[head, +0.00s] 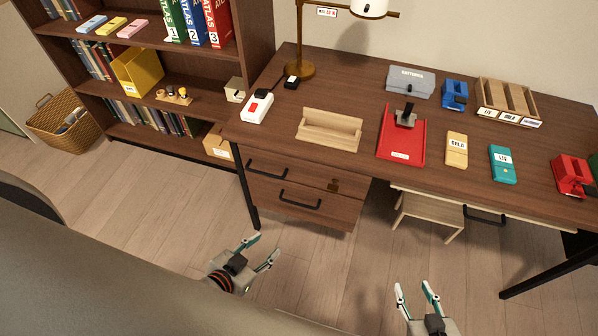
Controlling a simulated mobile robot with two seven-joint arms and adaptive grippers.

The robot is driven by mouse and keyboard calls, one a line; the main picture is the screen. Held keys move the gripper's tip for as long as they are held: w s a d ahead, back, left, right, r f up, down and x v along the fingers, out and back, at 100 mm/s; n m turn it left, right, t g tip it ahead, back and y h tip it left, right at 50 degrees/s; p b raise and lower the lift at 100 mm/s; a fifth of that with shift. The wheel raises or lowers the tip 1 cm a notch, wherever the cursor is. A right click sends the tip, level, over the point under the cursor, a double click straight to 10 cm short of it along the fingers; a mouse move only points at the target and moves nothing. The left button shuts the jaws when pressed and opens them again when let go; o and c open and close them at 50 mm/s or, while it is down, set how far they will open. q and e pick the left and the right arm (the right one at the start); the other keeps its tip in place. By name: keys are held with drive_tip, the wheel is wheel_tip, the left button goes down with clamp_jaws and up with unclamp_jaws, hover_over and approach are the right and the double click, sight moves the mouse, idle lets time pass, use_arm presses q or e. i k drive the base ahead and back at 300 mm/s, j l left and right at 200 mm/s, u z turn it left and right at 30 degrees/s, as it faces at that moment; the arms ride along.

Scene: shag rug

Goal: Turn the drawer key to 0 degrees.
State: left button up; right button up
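The desk's left side has two stacked wooden drawers with black handles. The upper drawer (290,179) has a small brass-coloured key or lock (333,185) near its right end; its exact angle is too small to tell. The lower drawer (285,204) shows no key. Both drawers look closed. My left gripper (265,248) is open and empty, low in front of the drawers and apart from them. My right gripper (416,289) is open and empty, further right over the floor and away from the key.
A stool (428,212) stands under the desk. A bookshelf (150,60) is at left. A grey sofa-like surface (90,270) fills the lower left.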

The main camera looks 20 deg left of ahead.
sight(333, 188)
drive_tip(key=k+l+z, duration=0.3)
drive_tip(key=l, duration=0.35)
drive_tip(key=k+l+z, duration=0.15)
drive_tip(key=l, duration=0.25)
drive_tip(key=k, duration=0.05)
